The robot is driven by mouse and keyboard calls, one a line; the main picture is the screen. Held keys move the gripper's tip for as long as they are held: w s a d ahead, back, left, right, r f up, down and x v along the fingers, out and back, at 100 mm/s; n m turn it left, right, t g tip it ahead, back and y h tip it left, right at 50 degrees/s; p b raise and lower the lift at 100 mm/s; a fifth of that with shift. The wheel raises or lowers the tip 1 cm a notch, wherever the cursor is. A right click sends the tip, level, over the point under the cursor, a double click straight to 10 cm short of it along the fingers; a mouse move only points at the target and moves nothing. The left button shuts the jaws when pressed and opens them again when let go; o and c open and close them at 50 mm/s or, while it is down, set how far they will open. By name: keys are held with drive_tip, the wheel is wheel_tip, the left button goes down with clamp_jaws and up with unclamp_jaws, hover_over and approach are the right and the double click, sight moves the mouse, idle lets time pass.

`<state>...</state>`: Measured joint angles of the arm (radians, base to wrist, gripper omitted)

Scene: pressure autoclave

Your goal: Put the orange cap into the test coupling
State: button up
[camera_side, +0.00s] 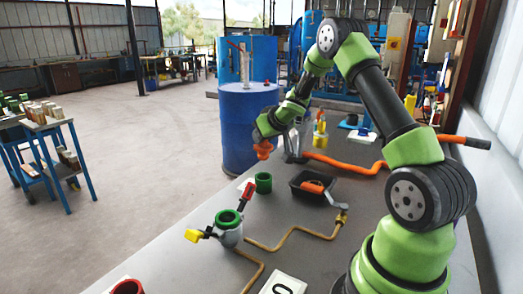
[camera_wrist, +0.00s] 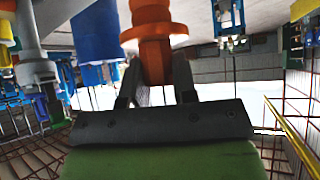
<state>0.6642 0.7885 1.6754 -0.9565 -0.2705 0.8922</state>
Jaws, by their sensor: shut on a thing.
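The orange cap (camera_side: 263,151) is held at the end of my arm, in the air above the bench near the blue barrel. In the wrist view the orange cap (camera_wrist: 152,32) has a wide flange and a narrower stem between my fingers. My gripper (camera_side: 263,142) is shut on it, and its two fingers (camera_wrist: 157,88) show on either side of the stem. The test coupling (camera_side: 229,236) appears to be the grey fitting with a green ring on top, a red lever and a yellow lever. It stands lower and nearer the side camera, apart from the cap.
A green cup-like ring (camera_side: 264,183) stands behind the coupling. A black tray (camera_side: 320,198) with an orange item lies to its right. Brass pipe (camera_side: 290,231), an orange hose (camera_side: 340,161) and the blue barrel (camera_side: 247,115) are nearby.

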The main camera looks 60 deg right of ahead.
drive_tip(key=shift+w+a+r+n, duration=0.15)
drive_tip(key=shift+a+r+n, duration=0.15)
drive_tip(key=shift+a+r, duration=0.2)
drive_tip(key=s+a+r+n+g+y, duration=0.1)
drive_tip(key=s+a+n+y, duration=0.1)
drive_tip(key=a+n+y, duration=0.6)
drive_tip(key=s+a+r+n+g+y, duration=0.15)
drive_tip(key=a+n, duration=0.25)
drive_tip(key=a, duration=0.9)
drive_tip(key=shift+n+y, duration=0.35)
drive_tip(key=shift+n, duration=0.05)
drive_tip(key=shift+s+a+f, duration=0.15)
drive_tip(key=shift+s+f, duration=0.05)
drive_tip(key=shift+f, duration=1.4)
drive_tip(key=shift+s+a+f, duration=0.2)
drive_tip(key=shift+s+f, duration=0.05)
drive_tip(key=shift+f, duration=1.4)
drive_tip(key=shift+s+a+f, duration=0.15)
drive_tip(key=shift+s+f, duration=0.05)
drive_tip(key=shift+f, duration=1.4)
drive_tip(key=shift+f, duration=0.25)
drive_tip(key=o, duration=1)
drive_tip(key=shift+c, duration=0.2)
